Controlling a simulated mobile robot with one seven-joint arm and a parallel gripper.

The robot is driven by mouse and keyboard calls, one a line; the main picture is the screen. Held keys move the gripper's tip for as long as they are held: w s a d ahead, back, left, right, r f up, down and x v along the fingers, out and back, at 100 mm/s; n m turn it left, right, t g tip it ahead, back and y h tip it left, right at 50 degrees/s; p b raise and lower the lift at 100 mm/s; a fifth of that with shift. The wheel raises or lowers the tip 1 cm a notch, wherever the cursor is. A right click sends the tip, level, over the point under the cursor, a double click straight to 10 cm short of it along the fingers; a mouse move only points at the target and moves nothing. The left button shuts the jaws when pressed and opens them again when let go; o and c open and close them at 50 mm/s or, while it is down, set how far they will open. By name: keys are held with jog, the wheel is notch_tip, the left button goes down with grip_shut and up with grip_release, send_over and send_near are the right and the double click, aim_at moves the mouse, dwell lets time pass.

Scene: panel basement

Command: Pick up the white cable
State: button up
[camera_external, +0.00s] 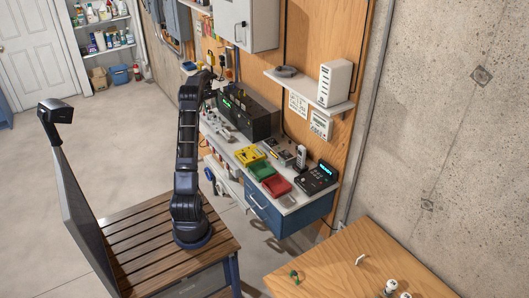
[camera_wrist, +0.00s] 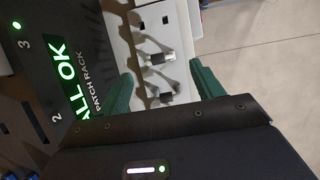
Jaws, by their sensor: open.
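My gripper (camera_wrist: 160,72) is open, its two green fingers apart. Between and just beyond the fingers in the wrist view are small pale cable plugs, one white plug (camera_wrist: 158,58) with a pale lead and another (camera_wrist: 166,98) nearer the palm. They lie against a white surface with dark slots. I cannot tell which belongs to the white cable, or whether a finger touches it. Nothing is clearly gripped. In the external view my arm reaches up beside the workbench, and its dark end hides the cable area.
A black patch rack (camera_wrist: 75,60) with green "ALL OK" text stands close beside the left finger; it also shows on the bench (camera_external: 248,113). Yellow (camera_external: 249,155), green (camera_external: 262,170) and red (camera_external: 277,184) trays stand farther along. Open floor lies at the wrist view's upper right.

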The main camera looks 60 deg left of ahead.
jog(key=shift+x, duration=2.6)
jog(key=shift+w, duration=0.15)
jog(key=c, duration=1)
